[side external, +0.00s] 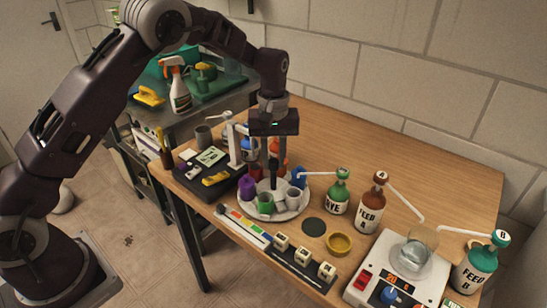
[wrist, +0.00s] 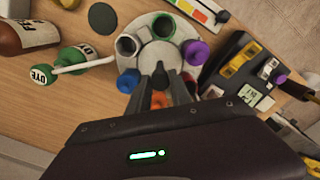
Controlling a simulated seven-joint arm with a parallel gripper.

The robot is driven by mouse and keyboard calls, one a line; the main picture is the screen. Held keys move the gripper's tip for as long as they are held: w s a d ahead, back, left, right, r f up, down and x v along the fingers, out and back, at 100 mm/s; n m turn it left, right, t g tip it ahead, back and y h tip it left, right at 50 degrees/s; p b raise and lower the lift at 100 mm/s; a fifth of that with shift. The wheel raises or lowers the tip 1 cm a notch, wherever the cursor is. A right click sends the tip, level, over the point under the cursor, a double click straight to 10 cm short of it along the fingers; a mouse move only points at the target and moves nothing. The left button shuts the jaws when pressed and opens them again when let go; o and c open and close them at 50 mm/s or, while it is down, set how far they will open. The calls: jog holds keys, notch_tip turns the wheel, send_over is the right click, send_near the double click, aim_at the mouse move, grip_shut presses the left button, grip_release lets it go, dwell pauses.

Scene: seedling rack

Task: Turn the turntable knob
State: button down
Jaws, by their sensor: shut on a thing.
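The turntable (side external: 289,214) is a round pale disc on the wooden table. It also shows in the wrist view (wrist: 146,33). Several small cups stand around its rim, among them a purple cup (side external: 247,187), a green cup (side external: 266,203) and a blue cup (side external: 298,178). The dark knob (side external: 273,181) rises at the turntable's middle. My gripper (side external: 270,168) points straight down over the middle and is shut on the knob. In the wrist view the fingers (wrist: 159,88) meet around the knob (wrist: 159,69), partly hiding it.
A green DYE bottle (side external: 337,190) and a brown FEED A bottle (side external: 370,203) with long spouts stand close at right. A white scale (side external: 399,278) with a beaker sits front right. A black tray (side external: 206,172) and white stand (side external: 234,143) are at left. The back right tabletop is clear.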

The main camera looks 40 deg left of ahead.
jog(key=shift+n, duration=0.3)
dwell(0.4)
jog(key=c, duration=1.2)
grip_release()
jog(key=shift+o, duration=0.2)
jog(key=shift+r, duration=0.1)
